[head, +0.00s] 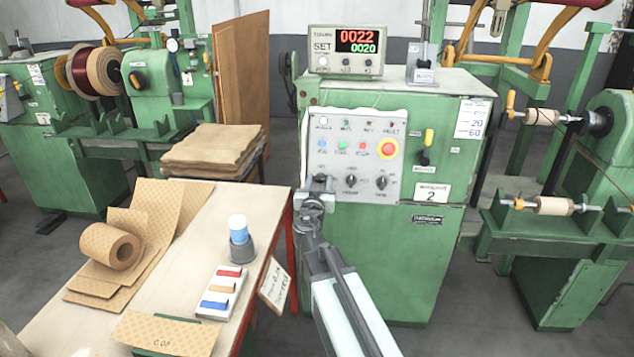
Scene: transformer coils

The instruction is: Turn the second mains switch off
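A green cabinet (385,240) marked with a white "2" plate (432,193) stands in the middle. A yellow-and-black lever (427,145) is on the cabinet front, right of the panel. I cannot read which control is the mains switch. My gripper (317,188) is at the panel's lower left corner and hides that part. I cannot tell whether it touches anything there, and its fingers are too small to judge.
A wooden table (180,250) on the left holds a paper roll (112,248), a blue-and-white cylinder in a grey cup (240,235), and a tray of coloured pieces (220,292). A lit red-and-green counter (346,50) sits on the cabinet. Green winding machines stand on both sides.

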